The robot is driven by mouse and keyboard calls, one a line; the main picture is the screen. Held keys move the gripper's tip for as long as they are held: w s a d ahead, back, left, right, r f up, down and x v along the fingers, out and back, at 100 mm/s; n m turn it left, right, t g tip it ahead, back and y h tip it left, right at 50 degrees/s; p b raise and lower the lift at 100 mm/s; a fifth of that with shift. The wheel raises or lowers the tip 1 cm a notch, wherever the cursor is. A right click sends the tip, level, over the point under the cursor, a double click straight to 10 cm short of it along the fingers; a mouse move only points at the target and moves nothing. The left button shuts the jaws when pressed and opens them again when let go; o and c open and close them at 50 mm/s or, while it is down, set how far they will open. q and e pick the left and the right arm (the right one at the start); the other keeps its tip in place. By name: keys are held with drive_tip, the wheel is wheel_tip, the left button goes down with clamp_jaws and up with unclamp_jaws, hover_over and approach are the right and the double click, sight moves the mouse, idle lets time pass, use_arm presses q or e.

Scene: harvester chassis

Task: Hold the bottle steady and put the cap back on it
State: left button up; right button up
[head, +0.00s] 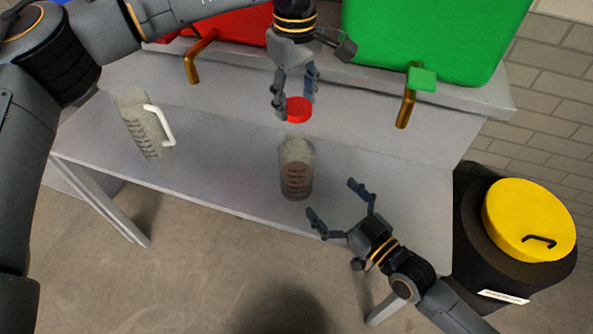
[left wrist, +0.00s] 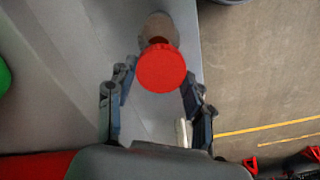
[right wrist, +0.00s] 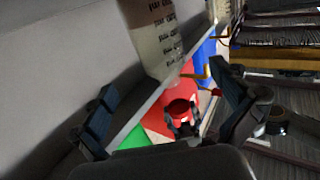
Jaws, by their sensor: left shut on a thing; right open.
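The bottle (head: 296,168) is translucent with dark printed lines and a brownish lower part. It stands near the middle of the grey bench. My left gripper (head: 296,100) is shut on the red cap (head: 299,110) and holds it above the bottle's top, apart from it. In the left wrist view the cap (left wrist: 161,70) covers part of the bottle (left wrist: 160,28). My right gripper (head: 335,203) is open and empty, to the lower right of the bottle and not touching it. In the right wrist view the bottle (right wrist: 155,40) shows ahead, between and beyond the open fingers.
A measuring jug (head: 140,122) with a white handle stands on the bench (head: 220,165) at left. Red (head: 235,25) and green (head: 435,35) containers with brass taps stand on the raised shelf behind. A black bin with a yellow lid (head: 528,220) is at right.

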use_arm(q)
drive_tip(key=shift+w+f, duration=0.1)
drive_tip(key=shift+w, duration=0.15)
use_arm(e)
drive_tip(key=x, duration=1.2)
drive_tip(key=shift+w+f, duration=0.1)
drive_tip(key=c, duration=1.7)
use_arm(q)
hover_over(295, 136)
drive_tip(key=shift+f, duration=2.5)
drive_tip(key=shift+f, duration=0.9)
drive_tip(key=shift+f, duration=0.55)
